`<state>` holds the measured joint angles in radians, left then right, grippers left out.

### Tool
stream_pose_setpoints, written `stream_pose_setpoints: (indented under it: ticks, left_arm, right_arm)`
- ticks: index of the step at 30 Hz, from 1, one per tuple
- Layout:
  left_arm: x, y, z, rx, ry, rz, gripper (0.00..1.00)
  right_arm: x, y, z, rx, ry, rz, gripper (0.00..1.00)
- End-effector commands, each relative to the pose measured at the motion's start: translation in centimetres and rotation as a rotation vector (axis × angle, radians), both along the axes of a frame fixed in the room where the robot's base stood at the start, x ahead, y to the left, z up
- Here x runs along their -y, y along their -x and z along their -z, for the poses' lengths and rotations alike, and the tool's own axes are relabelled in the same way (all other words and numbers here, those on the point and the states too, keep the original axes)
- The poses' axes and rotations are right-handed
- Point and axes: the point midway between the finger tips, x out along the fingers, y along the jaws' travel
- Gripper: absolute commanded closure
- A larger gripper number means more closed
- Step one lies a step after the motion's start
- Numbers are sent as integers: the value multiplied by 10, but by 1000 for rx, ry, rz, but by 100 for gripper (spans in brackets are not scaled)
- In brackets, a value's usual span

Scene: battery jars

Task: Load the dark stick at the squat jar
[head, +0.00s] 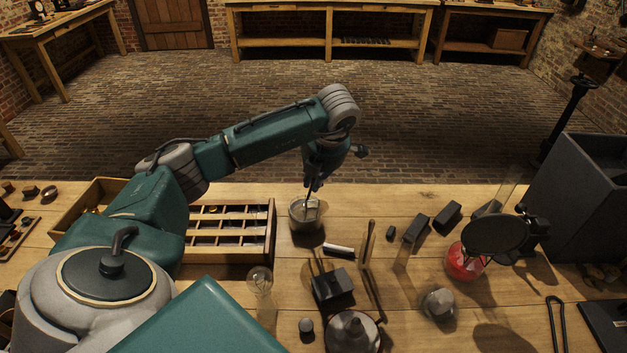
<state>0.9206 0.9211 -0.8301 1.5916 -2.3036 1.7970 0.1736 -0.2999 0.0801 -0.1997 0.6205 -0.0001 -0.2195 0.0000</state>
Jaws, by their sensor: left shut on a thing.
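The squat jar (304,222) is a small glass jar that stands on the wooden bench just right of the compartment tray. My left gripper (314,182) points down right above the jar's mouth. It is shut on the dark stick (309,199), a thin dark piece that shows only as a short length below the fingers. The stick's lower end is at the jar's mouth; I cannot tell how deep it reaches or whether it touches the glass. My right gripper is not in view.
A wooden compartment tray (272,232) stands left of the jar. To the right are a white rod (339,250), an upright wooden piece (368,243) and dark blocks (415,227).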

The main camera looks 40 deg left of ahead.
Motion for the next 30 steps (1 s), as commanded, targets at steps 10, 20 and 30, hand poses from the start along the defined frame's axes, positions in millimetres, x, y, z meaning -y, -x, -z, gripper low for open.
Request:
stream_pose_setpoints:
  ticks: [10, 20, 30]
  left_arm:
    - [0, 0, 2, 0, 0, 0, 100]
    - [0, 0, 6, 0, 0, 0, 100]
    - [0, 0, 11, 0, 0, 0, 100]
  right_arm:
    - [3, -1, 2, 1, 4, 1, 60]
    - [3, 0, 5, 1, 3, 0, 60]
    - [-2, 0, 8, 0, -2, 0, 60]
